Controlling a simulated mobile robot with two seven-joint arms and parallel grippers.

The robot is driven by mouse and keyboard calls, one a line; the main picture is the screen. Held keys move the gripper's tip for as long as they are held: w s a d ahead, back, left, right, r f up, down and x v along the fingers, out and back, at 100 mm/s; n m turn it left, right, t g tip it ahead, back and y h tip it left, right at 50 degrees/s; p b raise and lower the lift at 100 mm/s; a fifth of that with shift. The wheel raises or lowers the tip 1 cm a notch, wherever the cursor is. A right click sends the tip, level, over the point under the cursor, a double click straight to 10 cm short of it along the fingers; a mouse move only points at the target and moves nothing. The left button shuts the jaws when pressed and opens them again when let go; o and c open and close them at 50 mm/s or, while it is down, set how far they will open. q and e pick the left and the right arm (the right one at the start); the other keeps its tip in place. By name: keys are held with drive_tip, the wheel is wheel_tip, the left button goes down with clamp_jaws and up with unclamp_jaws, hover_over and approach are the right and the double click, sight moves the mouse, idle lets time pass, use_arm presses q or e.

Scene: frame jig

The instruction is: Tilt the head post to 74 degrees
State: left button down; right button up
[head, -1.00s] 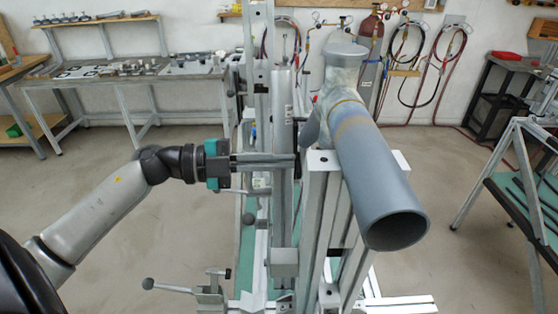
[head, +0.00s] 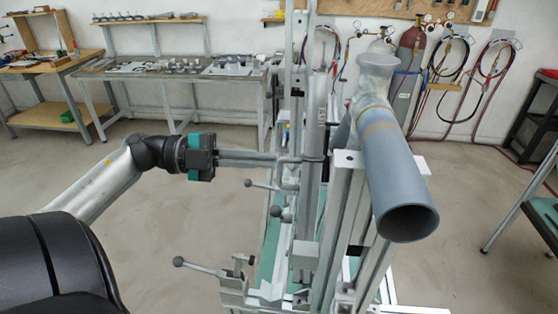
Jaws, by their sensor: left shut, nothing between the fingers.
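An upright metal post (head: 313,130) with a small label stands in the jig, leaning slightly; it looks like the head post. Its angle cannot be read. My left gripper (head: 290,158) comes in from the left, with its fingers level and shut. Its fingertips overlap the post's middle; whether they touch it I cannot tell. Lever handles (head: 262,185) stick out just below the fingers. A large blue-grey tube (head: 398,172) is on the jig at the right and hides part of the structure behind it. My right gripper is out of view.
A clamp with a ball-ended lever (head: 205,265) juts out low on the jig's left side. A workbench with parts (head: 180,72) stands at the back left, and gas cylinders (head: 408,68) at the back right. The floor left of the jig is clear.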

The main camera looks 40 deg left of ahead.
use_arm(q)
drive_tip(key=w+a+m+t+y+b, duration=0.1)
drive_tip(key=a+m+t+y, duration=0.3)
drive_tip(key=m, duration=1.2)
drive_tip(key=w+a+m+y+b, duration=0.15)
drive_tip(key=m+y, duration=0.45)
drive_tip(key=m, duration=0.9)
drive_tip(key=w+d+f+p, duration=0.1)
drive_tip(key=w+d+p, duration=0.4)
drive_tip(key=w+d, duration=0.1)
drive_tip(key=shift+w+f+p, duration=0.25)
drive_tip(key=shift+w+p, duration=0.15)
drive_tip(key=shift+w, duration=0.5)
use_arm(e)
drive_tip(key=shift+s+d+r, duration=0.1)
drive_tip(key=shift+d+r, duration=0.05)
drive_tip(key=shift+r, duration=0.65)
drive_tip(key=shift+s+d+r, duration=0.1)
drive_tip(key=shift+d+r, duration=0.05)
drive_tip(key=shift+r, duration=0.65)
